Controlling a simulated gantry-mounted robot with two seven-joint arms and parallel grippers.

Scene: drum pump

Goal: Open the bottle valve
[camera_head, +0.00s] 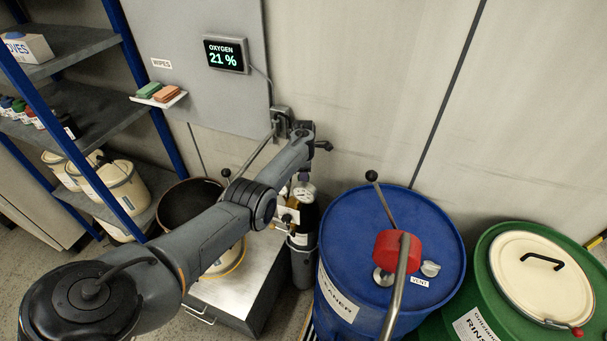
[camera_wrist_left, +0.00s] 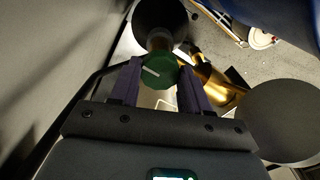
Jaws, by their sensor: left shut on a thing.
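The bottle (camera_head: 306,222) stands upright by the wall, left of the blue drum, with a pale shoulder and dark body. Its valve is a round green knob (camera_wrist_left: 159,72) with a white line on top, seen in the left wrist view. My left gripper (camera_wrist_left: 161,66) has one finger on each side of the knob and is shut on it. In the head view my left gripper (camera_head: 303,180) is above the bottle top, and it hides the knob. A brass fitting (camera_wrist_left: 213,82) extends to the right below the knob. My right gripper is not in view.
A blue drum (camera_head: 340,230) with a red-handled pump (camera_head: 390,250) stands right of the bottle, and a green drum (camera_head: 480,270) farther right. A dark bucket (camera_head: 188,207) is at left. The wall display (camera_head: 226,54) reads oxygen 21 %. Shelves (camera_head: 85,40) are far left.

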